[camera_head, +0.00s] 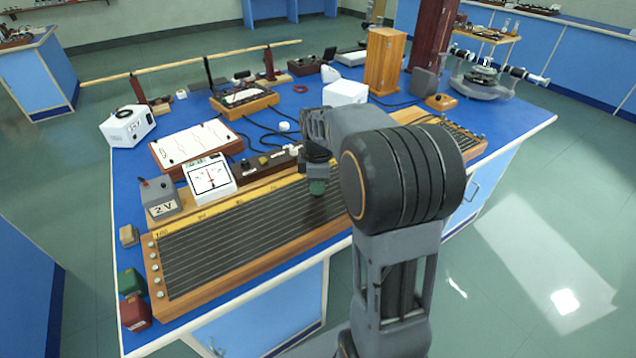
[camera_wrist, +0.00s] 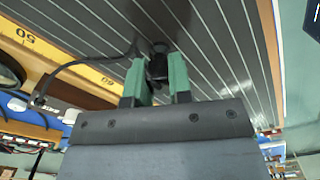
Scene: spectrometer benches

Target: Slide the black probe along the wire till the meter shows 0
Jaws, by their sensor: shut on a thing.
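The long potentiometer board (camera_head: 240,235) has a dark top with several parallel wires, a wooden frame and a yellow scale strip. My gripper (camera_head: 318,187) is over the board, pointing down at the wires. In the wrist view its green fingertips (camera_wrist: 160,78) are shut on the black probe (camera_wrist: 158,62), from which a black lead runs left. The probe tip is at the dark wired surface; I cannot tell whether it touches a wire. The white meter (camera_head: 210,177) stands behind the board at left, with a red needle near mid-dial; its exact reading is too small to tell.
A grey 2 V box (camera_head: 160,198) stands left of the meter. A white paper board (camera_head: 195,144) lies behind it. Green (camera_head: 131,282) and red (camera_head: 135,311) blocks sit at the bench's left front edge. A wooden box (camera_head: 384,60) stands at the back.

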